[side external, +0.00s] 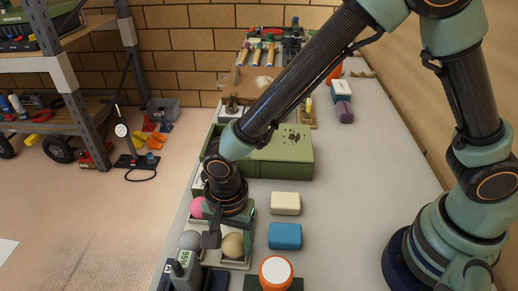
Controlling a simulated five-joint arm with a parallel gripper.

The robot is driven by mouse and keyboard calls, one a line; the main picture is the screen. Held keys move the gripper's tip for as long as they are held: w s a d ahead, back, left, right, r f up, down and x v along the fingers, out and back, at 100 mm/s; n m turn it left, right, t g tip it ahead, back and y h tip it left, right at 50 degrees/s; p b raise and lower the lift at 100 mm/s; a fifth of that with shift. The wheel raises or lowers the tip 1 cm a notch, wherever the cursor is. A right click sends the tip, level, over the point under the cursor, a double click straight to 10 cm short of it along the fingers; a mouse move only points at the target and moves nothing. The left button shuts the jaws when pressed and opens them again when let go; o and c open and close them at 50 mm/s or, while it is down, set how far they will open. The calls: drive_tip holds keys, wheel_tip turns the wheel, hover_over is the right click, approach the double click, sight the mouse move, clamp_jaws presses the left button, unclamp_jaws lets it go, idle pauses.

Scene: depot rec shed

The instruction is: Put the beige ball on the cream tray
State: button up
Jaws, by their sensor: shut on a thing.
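My gripper (230,242) points down at the near left of the table. One dark finger is left of the beige ball (232,246) and a green one is right of it, and the jaws are shut on the ball. The pale rim of what looks like the cream tray (236,264) shows just below the ball. My wrist and fingers hide much of this tray. I cannot tell whether the ball touches it or is held a little above it.
A grey ball (190,240) and a pink ball (197,208) lie close to my gripper's left. A cream block (285,203), a blue block (285,236) and an orange-rimmed round container (276,272) stand to the right. A green box (283,152) is behind.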

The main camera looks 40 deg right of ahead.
sight(232, 240)
drive_tip(key=shift+f, duration=0.25)
drive_tip(key=o, duration=1.5)
drive_tip(key=shift+c, duration=0.2)
wheel_tip(232, 240, up, 12)
drive_tip(key=d+r+n+t, duration=0.2)
drive_tip(key=d+r+n, duration=0.1)
drive_tip(key=d, duration=0.6)
drive_tip(key=d+r+n+t, duration=0.1)
drive_tip(key=d+r+n, duration=0.3)
drive_tip(key=d, duration=0.4)
drive_tip(key=d+r+n+t, duration=0.2)
drive_tip(key=d+r+n, duration=0.1)
drive_tip(key=d, duration=0.6)
drive_tip(key=shift+d+r+n+t, duration=0.2)
drive_tip(key=shift+d+n+t, duration=0.1)
drive_tip(key=shift+n, duration=0.3)
drive_tip(key=shift+s, duration=0.1)
